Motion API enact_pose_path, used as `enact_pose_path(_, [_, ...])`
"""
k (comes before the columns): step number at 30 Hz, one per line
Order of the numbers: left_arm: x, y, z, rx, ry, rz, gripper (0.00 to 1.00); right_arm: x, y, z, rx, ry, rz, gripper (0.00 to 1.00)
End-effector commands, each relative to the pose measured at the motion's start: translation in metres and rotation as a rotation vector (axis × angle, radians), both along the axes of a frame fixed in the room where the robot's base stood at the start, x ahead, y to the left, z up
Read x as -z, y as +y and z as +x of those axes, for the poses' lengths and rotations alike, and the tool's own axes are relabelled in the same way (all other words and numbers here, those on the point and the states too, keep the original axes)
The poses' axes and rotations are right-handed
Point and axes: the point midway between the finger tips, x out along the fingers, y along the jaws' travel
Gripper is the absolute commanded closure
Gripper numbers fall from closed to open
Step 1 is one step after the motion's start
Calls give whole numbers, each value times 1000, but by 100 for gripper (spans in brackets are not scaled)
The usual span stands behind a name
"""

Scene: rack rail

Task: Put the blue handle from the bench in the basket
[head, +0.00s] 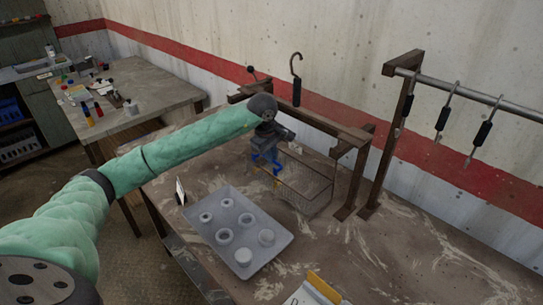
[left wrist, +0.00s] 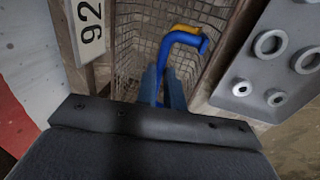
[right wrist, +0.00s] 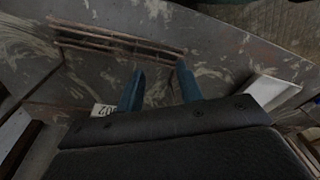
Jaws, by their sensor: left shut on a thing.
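The blue handle (left wrist: 186,37) is a bent blue bar with a yellow part near its end. My left gripper (left wrist: 163,88) is shut on it. In the left wrist view the handle shows against the inside of the wire basket (left wrist: 130,45). In the head view the left gripper (head: 264,160) is over the left side of the basket (head: 312,187), which stands on the bench. I cannot tell how far the handle is below the rim. My right gripper (right wrist: 160,88) shows in the right wrist view, fingers apart with nothing between them.
A grey tray (head: 212,232) with several round pieces lies left of the basket. A wooden frame (head: 330,127) with a hook stands behind it, and a rail (head: 470,102) with hanging hooks is at right. A second table (head: 150,85) stands at back left.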

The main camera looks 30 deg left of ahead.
Motion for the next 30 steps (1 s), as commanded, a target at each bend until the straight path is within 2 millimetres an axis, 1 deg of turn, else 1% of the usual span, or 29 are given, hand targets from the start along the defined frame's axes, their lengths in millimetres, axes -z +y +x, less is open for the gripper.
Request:
enact_pose_path(7, [0,0,0,0,0,0,100,0,0,0,0,0,0,64])
enact_pose_path(8, [0,0,0,0,0,0,86,0,0,0,0,1,0,64])
enact_pose_path(9, [0,0,0,0,0,0,78,0,0,0,0,1,0,64])
enact_pose_path(11, [0,0,0,0,0,0,67,0,0,0,0,1,0,64])
enact_pose_path(12, [0,0,0,0,0,0,65,0,0,0,0,1,0,64])
enact_pose_path(19, [0,0,0,0,0,0,65,0,0,-1,0,2,0,64])
enact_pose_path(22, [-4,0,-1,0,-1,0,65,-1,0,-1,0,1,0,64])
enact_pose_path(26, [-20,2,-3,0,-2,0,65,1,-1,-2,-1,-2,-1,64])
enact_pose_path(30, [-41,3,-7,1,-2,0,65,12,-3,-7,-1,-1,-4,64])
